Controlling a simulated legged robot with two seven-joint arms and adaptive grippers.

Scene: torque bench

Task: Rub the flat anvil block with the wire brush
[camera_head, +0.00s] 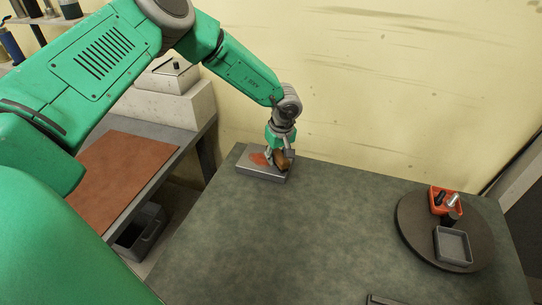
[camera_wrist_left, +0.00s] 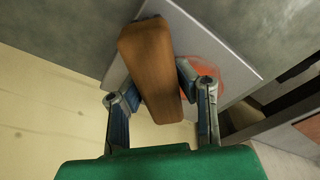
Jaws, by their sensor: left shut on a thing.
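The flat anvil block (camera_head: 262,172) is a grey metal slab with a reddish-orange patch, at the far left corner of the bench. It also shows in the left wrist view (camera_wrist_left: 220,45), behind the brush. The wire brush (camera_head: 282,159) shows as a brown wooden body, and in the left wrist view (camera_wrist_left: 150,65) it spans between my fingers. My left gripper (camera_head: 279,150) is shut on the brush, over the right part of the block. The bristles are hidden, so I cannot tell whether they touch the block. My right gripper is not in view.
A round dark turntable (camera_head: 411,232) at the right holds an orange bin (camera_head: 433,205) with small parts and a grey tray (camera_head: 453,246). The bench (camera_head: 290,235) is clear in the middle. A wall stands close behind the block. A side table with a brown mat (camera_head: 125,165) is at the left.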

